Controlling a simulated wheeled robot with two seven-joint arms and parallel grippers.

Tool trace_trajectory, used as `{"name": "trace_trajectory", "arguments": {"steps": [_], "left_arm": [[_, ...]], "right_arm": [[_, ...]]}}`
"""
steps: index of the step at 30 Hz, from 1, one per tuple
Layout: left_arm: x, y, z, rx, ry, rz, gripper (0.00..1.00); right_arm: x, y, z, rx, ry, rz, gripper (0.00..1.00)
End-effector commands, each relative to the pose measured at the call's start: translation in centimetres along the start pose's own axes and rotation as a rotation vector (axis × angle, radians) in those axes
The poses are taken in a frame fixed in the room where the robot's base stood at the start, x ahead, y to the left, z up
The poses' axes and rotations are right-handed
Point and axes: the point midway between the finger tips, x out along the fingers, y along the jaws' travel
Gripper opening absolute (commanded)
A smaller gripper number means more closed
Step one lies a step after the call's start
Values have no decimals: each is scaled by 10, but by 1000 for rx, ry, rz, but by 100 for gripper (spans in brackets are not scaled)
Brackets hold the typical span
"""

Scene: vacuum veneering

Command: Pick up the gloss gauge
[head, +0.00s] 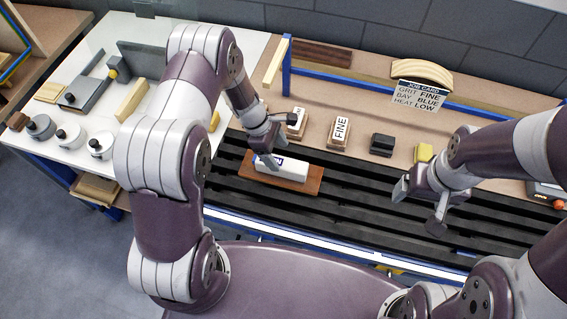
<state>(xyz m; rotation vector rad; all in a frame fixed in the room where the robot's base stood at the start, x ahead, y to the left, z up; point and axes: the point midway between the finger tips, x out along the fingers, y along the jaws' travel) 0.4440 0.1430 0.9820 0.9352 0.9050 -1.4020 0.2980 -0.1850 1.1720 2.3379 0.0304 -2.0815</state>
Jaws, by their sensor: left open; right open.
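A white block-shaped device with a dark blue marking, which looks like the gloss gauge (293,167), lies on a reddish-brown wooden board (312,184) on the black slatted bed. My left gripper (281,143) is open just above and behind the gauge's left part. One finger reaches down in front of the gauge's marked face and hides part of it. I cannot tell whether that finger touches it. My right gripper (418,209) is open and empty over the slats, well to the right of the board.
Sanding blocks, one labelled FINE (340,131), a black block (381,145) and a yellow block (424,152) stand along the back ledge. A job card (420,94) hangs on the blue rail (360,99). The slats between my grippers are clear.

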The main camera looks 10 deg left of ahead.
Motion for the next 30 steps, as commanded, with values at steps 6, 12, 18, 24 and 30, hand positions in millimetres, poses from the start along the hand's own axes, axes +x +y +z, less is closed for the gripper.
{"name": "trace_trajectory", "arguments": {"steps": [6,12,18,24,30], "left_arm": [[35,-9,0,0,1,-5,78],[54,-7,-2,1,1,0,78],[53,-7,-2,1,1,0,58],[53,-7,-2,2,1,1,10],[52,-7,-1,2,1,1,10]], "right_arm": [[-21,0,-3,0,1,0,82],[-21,0,-2,0,0,0,82],[-21,0,-2,0,0,0,82],[-21,0,-2,0,0,0,82],[-20,0,-2,0,0,0,82]]}}
